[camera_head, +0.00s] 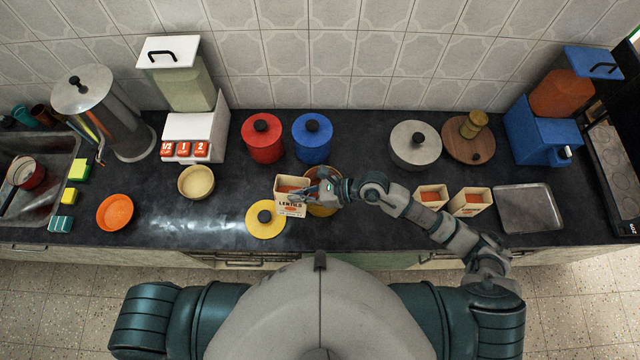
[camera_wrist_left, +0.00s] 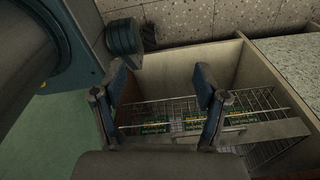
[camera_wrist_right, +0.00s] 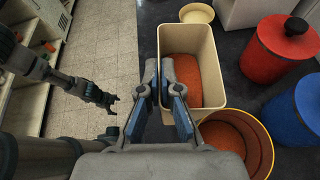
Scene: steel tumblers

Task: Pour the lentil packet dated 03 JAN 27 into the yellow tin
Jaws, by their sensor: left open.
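A cream lentil packet (camera_head: 291,208), its label reading LENTILS, is held by my right gripper (camera_head: 318,188) above the counter. Its date is too small to read. The right wrist view shows the packet (camera_wrist_right: 194,45) open at the top with orange lentils inside, one wall between the closed fingers (camera_wrist_right: 165,80). The yellow-rimmed tin (camera_wrist_right: 262,135) is open beside the packet, orange-brown inside; the gripper partly hides the tin (camera_head: 322,210) in the head view. Two more open packets (camera_head: 432,195) (camera_head: 470,203) stand to the right. My left gripper (camera_wrist_left: 160,92) is open and empty, outside the head view.
A yellow lid (camera_head: 265,220) lies left of the tin. Red (camera_head: 263,145) and blue (camera_head: 312,145) lidded tins stand behind. A cream bowl (camera_head: 196,183) and orange bowl (camera_head: 115,212) are left, a metal tray (camera_head: 530,208) right. A wire rack (camera_wrist_left: 165,122) sits below my left gripper.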

